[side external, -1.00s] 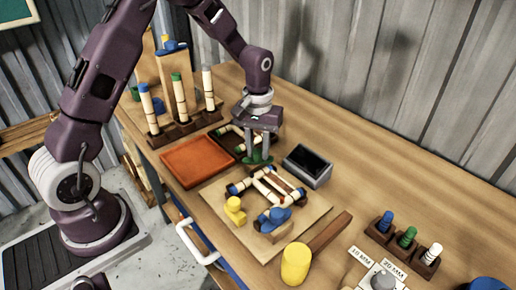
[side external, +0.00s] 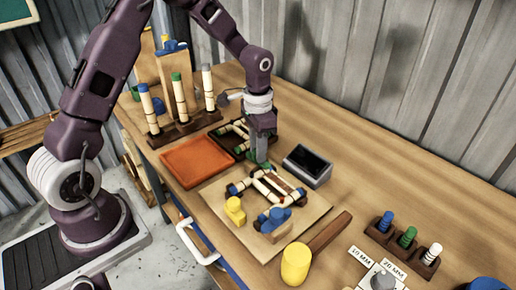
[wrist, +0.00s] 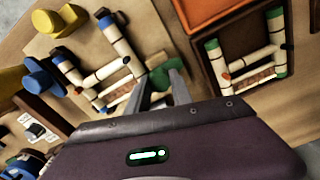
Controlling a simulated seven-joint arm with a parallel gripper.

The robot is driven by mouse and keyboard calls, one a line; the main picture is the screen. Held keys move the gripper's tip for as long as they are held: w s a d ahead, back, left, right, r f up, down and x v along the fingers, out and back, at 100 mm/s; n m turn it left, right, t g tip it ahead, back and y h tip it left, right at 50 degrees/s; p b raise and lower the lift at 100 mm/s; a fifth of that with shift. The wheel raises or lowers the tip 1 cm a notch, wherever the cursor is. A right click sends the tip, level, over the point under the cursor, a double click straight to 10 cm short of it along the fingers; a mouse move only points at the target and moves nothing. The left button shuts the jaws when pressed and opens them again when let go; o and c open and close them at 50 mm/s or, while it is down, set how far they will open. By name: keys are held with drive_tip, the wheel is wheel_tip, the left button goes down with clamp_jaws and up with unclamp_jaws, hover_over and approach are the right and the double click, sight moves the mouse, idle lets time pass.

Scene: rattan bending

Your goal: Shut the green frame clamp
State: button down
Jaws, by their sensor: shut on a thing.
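The green frame clamp (wrist: 162,77) is at the far side of the rattan frame, between my fingers in the wrist view. In the side view only a little green (side external: 267,167) shows below the fingertips. My gripper (side external: 262,160) points down and is shut on the clamp; its two fingers (wrist: 162,75) are in line with it. The rattan frame (side external: 268,187), pale rods with blue ends, lies on a wooden board (side external: 220,201). A yellow clamp (side external: 235,209) and a blue clamp (side external: 277,217) stand at its near side. Whether the green clamp's jaw touches the frame is hidden.
An orange tray (side external: 190,162) and a dark tray with green-ended rods (wrist: 250,97) lie beside the board. A dark-topped box (side external: 308,165) stands close right of my gripper. A mallet (side external: 296,262) lies in front. The table behind the box is clear.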

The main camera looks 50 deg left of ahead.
drive_tip(key=shift+m, duration=0.6)
drive_tip(key=c, duration=1.1)
unclamp_jaws()
drive_tip(key=shift+r, duration=0.1)
wheel_tip(320, 180, up, 6)
drive_tip(key=shift+f, duration=0.1)
drive_tip(key=shift+r, duration=0.75)
drive_tip(key=s+d+r+n+t+y, duration=0.1)
drive_tip(key=s+d+r+n+t, duration=0.15)
drive_tip(key=s+r, duration=1.05)
drive_tip(key=s+d+t, duration=0.1)
drive_tip(key=s, duration=0.3)
drive_tip(key=s+d+n+t, duration=0.1)
drive_tip(key=s, duration=0.3)
drive_tip(key=s+d+n+t+h, duration=0.1)
drive_tip(key=s, duration=0.3)
drive_tip(key=shift+s, duration=0.15)
